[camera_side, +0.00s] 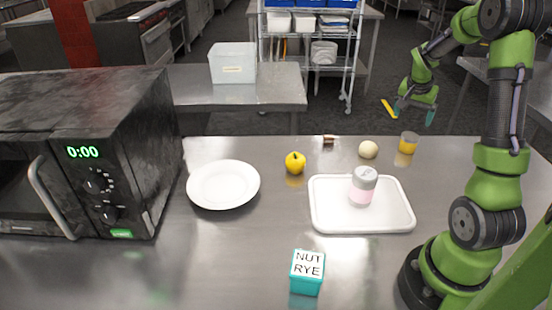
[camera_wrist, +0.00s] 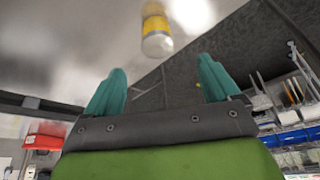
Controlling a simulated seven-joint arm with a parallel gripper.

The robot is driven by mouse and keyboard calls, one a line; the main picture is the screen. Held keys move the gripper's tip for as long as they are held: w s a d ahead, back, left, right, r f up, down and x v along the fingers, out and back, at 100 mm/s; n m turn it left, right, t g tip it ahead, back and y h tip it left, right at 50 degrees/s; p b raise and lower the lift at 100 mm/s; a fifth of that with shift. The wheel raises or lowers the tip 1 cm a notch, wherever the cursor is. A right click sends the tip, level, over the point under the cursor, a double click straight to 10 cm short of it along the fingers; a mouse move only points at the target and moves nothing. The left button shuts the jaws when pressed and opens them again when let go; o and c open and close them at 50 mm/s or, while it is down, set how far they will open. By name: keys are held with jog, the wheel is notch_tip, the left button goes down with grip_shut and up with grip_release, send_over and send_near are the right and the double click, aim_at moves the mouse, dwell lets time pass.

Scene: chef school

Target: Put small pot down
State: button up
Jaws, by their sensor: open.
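Two small lidded pots are in view, and I cannot tell which one the task means. A pink and white pot with a grey lid (camera_side: 363,187) stands upright on a white tray (camera_side: 330,222). A yellow pot with a grey top (camera_side: 408,143) stands upright near the counter's far edge; a yellow and white pot, likely the same one, shows at the top of the wrist view (camera_wrist: 157,28). My gripper (camera_side: 414,113) is beyond that edge, above and behind the yellow pot. Its teal fingers (camera_wrist: 161,72) are spread apart with nothing between them.
A white plate (camera_side: 223,185), a yellow fruit (camera_side: 295,163), a pale round item (camera_side: 368,149) and a small brown item (camera_side: 329,139) lie on the counter. A teal box marked NUT RYE (camera_side: 307,272) stands at the front. A black microwave (camera_side: 120,130) fills the left.

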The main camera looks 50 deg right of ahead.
jog(key=w+a+r+n+t+y, duration=0.1)
jog(key=w+a+r+n, duration=0.15)
jog(key=a, duration=0.45)
jog(key=w+a+r+n+t, duration=0.1)
jog(key=a+r+t, duration=0.15)
jog(key=a, duration=0.45)
jog(key=w+a+r+n+t+y, duration=0.1)
jog(key=a+r+n, duration=0.1)
jog(key=a+r, duration=0.35)
jog(key=s+a+n+t+y, duration=0.1)
jog(key=s+a+n+y, duration=0.1)
jog(key=a, duration=0.8)
jog(key=s+a+n+t+y, duration=0.1)
jog(key=s+a+n, duration=0.4)
jog(key=a, duration=0.5)
jog(key=shift+s+a+r+y, duration=0.3)
jog(key=shift+s+y, duration=0.15)
jog(key=shift+y, duration=0.25)
